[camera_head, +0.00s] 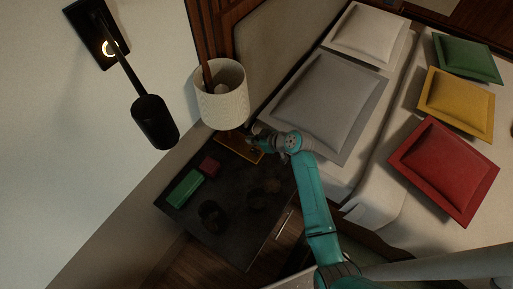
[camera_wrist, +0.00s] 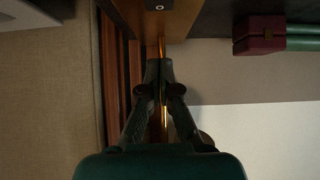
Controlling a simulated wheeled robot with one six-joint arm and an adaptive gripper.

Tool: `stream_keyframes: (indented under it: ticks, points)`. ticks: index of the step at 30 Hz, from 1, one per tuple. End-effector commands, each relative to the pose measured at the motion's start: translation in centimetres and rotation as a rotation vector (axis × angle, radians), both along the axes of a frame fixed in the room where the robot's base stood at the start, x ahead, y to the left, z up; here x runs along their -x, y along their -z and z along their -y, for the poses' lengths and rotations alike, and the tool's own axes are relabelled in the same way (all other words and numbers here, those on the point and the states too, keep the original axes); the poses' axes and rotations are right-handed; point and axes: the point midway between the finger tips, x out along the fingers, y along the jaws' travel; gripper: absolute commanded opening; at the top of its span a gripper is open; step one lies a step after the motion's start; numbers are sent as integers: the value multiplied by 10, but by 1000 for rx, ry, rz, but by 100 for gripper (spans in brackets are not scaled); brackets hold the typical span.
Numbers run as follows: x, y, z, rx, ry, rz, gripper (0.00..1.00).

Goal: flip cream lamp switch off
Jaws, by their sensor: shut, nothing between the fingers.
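The lamp with the cream shade (camera_head: 223,97) stands on the dark nightstand (camera_head: 236,226), against the wall beside the bed. Its orange-brown base (camera_head: 238,148) shows below the shade. My gripper (camera_head: 250,142) is at that base, on its right side. In the wrist view my gripper (camera_wrist: 160,72) is shut and empty, its tips pointing at the base (camera_wrist: 178,22). A small pale round spot on a dark patch (camera_wrist: 159,7) lies just beyond the tips; I cannot tell for sure that it is the switch. A thin gold upright shows partly behind the fingers.
A dark red box (camera_head: 209,166) and a green box (camera_head: 185,188) lie on the nightstand, with dark round items nearer its front. A black wall lamp (camera_head: 154,122) hangs at upper left. The bed with a grey pillow (camera_head: 325,100) is at right.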

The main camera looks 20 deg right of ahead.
Motion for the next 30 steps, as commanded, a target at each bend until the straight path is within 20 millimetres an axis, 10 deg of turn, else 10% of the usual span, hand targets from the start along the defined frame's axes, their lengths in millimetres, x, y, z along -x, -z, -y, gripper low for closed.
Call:
stream_keyframes:
  ticks: [15, 30]
  points:
    - [43, -68, 32, 0, 2, 0, 0]
    - [50, -78, 36, 0, 0, 0, 0]
